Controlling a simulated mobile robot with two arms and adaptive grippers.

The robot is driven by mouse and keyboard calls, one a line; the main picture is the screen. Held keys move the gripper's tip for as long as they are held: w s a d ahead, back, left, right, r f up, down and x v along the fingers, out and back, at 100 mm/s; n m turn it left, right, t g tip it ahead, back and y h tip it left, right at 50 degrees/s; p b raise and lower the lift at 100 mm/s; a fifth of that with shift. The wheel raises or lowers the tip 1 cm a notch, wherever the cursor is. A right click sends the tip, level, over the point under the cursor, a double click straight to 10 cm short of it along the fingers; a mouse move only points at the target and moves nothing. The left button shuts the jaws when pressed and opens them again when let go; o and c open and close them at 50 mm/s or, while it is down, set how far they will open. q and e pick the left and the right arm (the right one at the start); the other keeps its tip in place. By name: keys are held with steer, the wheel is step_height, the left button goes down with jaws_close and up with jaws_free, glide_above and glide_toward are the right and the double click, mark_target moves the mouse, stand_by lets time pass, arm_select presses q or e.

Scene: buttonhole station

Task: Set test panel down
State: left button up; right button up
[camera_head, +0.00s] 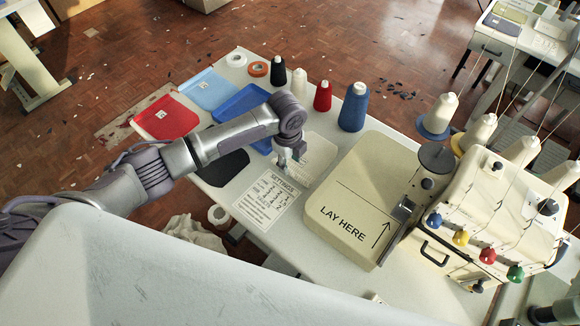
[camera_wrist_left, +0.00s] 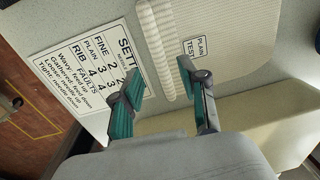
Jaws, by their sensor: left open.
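A cream test panel (camera_head: 322,151) lies flat on the table, left of the "LAY HERE" platform. In the left wrist view the panel (camera_wrist_left: 235,45) bears a "PLAIN TEST" label and has a thick ribbed edge. My left gripper (camera_head: 293,162) is over the panel's near left side. In the wrist view its teal-padded fingers (camera_wrist_left: 160,78) are apart on either side of the ribbed edge, with nothing clamped between them. Whether the fingertips touch the panel or table is unclear. The beige "LAY HERE" platform (camera_head: 368,172) is bare. My right gripper is not visible.
A settings card (camera_head: 266,199) lies just in front of the panel. Red (camera_head: 165,118), light blue (camera_head: 207,90), dark blue (camera_head: 237,104) and black (camera_head: 222,166) pieces lie left and behind. Thread cones, including a blue one (camera_head: 354,108), line the back. A sewing machine (camera_head: 490,215) stands right.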

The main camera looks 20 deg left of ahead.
arm_select(q)
step_height(320, 180, up, 8)
steer(key=b, duration=0.1)
steer(key=shift+s+r, duration=0.2)
steer(key=shift+s, duration=0.1)
steer(key=shift+f, duration=0.1)
